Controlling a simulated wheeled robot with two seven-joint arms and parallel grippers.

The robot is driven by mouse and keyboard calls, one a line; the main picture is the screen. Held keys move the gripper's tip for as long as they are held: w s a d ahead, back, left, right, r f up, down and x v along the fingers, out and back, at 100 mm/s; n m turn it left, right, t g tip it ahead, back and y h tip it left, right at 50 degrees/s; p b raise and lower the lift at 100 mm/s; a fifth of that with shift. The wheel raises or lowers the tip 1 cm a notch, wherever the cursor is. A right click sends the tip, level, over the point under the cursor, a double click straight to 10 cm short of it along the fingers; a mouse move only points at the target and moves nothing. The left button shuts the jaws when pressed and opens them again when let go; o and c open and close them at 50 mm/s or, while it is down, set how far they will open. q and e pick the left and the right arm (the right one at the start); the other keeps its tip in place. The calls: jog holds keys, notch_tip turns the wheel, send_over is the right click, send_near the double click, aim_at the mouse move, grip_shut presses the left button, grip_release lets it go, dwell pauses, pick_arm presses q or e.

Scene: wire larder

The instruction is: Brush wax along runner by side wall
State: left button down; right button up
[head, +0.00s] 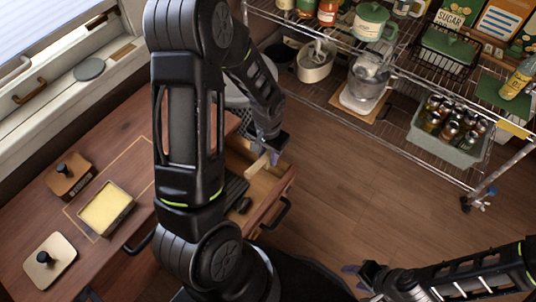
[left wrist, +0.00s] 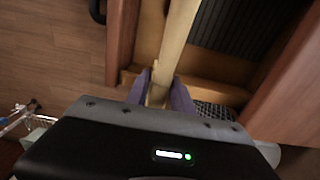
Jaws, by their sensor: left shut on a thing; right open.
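My left gripper (head: 271,158) is shut on a pale wooden brush (head: 257,166) over the open drawer (head: 276,198). In the left wrist view the purple fingertips (left wrist: 160,95) pinch the brush's pale handle (left wrist: 178,40), which runs up out of frame. The brush's bristles are not clear to see, and I cannot tell whether it touches the drawer. The runner by the side wall cannot be made out for certain. A tin of yellow wax (head: 106,208) sits open on the wooden counter. My right gripper (head: 362,276) is open and empty, low over the floor.
A dark ribbed piece (left wrist: 235,30) lies inside the drawer. A wire shelf (head: 340,92) with jars and bins stands at the back right. The floor between is clear.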

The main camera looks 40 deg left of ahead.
aim_at(268, 153)
pick_arm(q)
jog(key=shift+r+p, duration=3.1)
jog(key=shift+r, duration=0.9)
